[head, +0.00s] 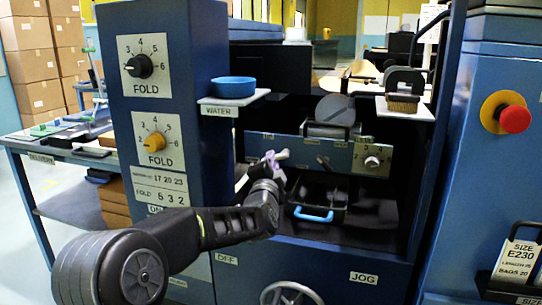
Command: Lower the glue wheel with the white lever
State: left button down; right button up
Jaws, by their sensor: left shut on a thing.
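My left gripper (268,166) reaches in from the left to the front of the blue machine. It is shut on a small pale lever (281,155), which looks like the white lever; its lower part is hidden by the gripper. A grey round wheel (336,108), likely the glue wheel, sits above the blue panel, behind and right of the gripper. I cannot tell whether the wheel touches anything below it. My right gripper is not in view.
A blue bowl (235,87) stands on the WATER shelf, and a brush (403,104) on the right shelf. A blue-handled tray (313,214) is below the panel. A handwheel (290,294) is low in front. A red stop button (514,119) is at right.

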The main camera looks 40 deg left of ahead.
pick_arm(q)
jog(key=shift+d+f+n+g+p, duration=0.1)
jog(key=shift+f+n+g+p, duration=0.15)
jog(key=shift+n, duration=0.4)
jog(key=shift+d+n+g+p, duration=0.15)
jog(key=shift+n+p, duration=0.15)
jog(key=shift+n, duration=0.35)
jog(key=shift+f, duration=0.1)
jog(key=c, duration=1.4)
grip_release()
jog(key=shift+w, duration=0.1)
jog(key=p+v, duration=0.1)
jog(key=v, duration=0.6)
jog(key=shift+s+d+p, duration=0.15)
jog(key=shift+s+p, duration=0.15)
jog(key=shift+s, duration=0.05)
